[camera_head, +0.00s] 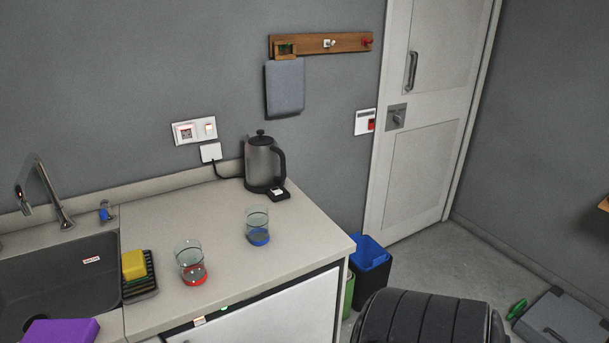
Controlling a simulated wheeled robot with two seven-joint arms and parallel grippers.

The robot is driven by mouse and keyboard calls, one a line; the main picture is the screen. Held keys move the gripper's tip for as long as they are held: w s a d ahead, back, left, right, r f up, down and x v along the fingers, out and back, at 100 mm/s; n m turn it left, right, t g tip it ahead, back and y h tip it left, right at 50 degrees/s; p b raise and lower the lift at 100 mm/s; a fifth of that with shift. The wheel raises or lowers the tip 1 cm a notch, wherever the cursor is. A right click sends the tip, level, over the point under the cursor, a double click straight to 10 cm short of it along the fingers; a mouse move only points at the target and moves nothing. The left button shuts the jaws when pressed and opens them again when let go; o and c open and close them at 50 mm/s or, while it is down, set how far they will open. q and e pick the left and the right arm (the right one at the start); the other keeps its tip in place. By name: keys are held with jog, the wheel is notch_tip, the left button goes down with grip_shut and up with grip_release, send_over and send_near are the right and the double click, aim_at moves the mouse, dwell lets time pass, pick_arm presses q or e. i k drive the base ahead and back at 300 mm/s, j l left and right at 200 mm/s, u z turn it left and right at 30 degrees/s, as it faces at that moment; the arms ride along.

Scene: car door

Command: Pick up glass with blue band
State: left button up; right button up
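The glass with the blue band (257,228) stands upright on the light counter (225,270), right of its middle and in front of the kettle. It is clear, with the blue band near its base. A second clear glass with a red band (191,263) stands upright to its left and nearer. Nothing touches the blue-banded glass. Neither of my grippers shows in the head view.
A kettle (262,160) stands at the back of the counter. Left are a sponge (134,264) on a black rack, a sink (60,280) and a purple block (60,331). Bins (370,262) stand beyond the counter's right edge. Counter around the glass is clear.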

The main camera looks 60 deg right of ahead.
aim_at(256, 216)
jog(key=z, duration=0.4)
jog(key=l+z, duration=0.1)
jog(key=z, duration=0.65)
jog(key=l+z, duration=0.1)
jog(key=z, duration=0.25)
jog(key=i+j, duration=0.05)
